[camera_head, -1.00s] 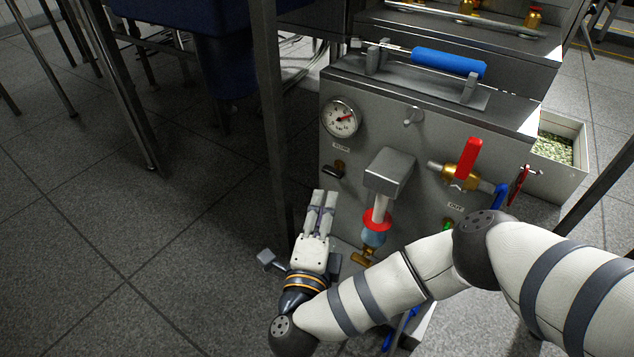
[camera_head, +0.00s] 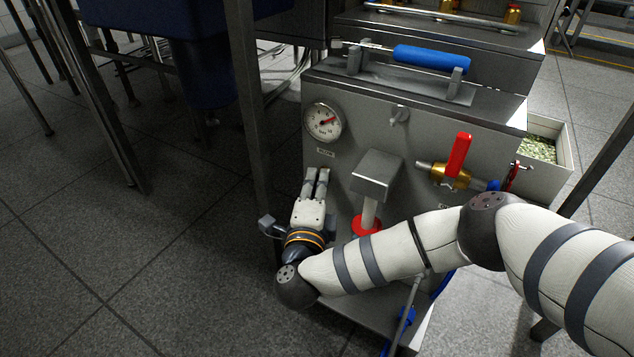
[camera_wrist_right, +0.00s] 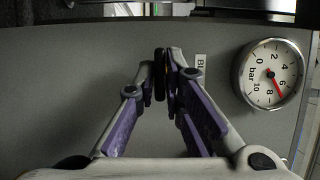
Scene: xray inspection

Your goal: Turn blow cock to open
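The blow cock's black handle (camera_wrist_right: 160,74) shows edge-on in the right wrist view, between the two fingertips. My right gripper (camera_wrist_right: 160,78) has one finger on each side of it with almost no gap. I cannot tell whether the fingers press on it. In the head view my right gripper (camera_head: 317,175) is at the machine's front panel, just below the round gauge, and hides the blow cock. My left gripper is not in view.
The pressure gauge (camera_head: 323,122) is just above the right gripper. A grey box-shaped fitting (camera_head: 377,175) juts out right of it. A red-handled valve (camera_head: 458,158) is farther right. A dark upright post (camera_head: 247,110) stands close on the left.

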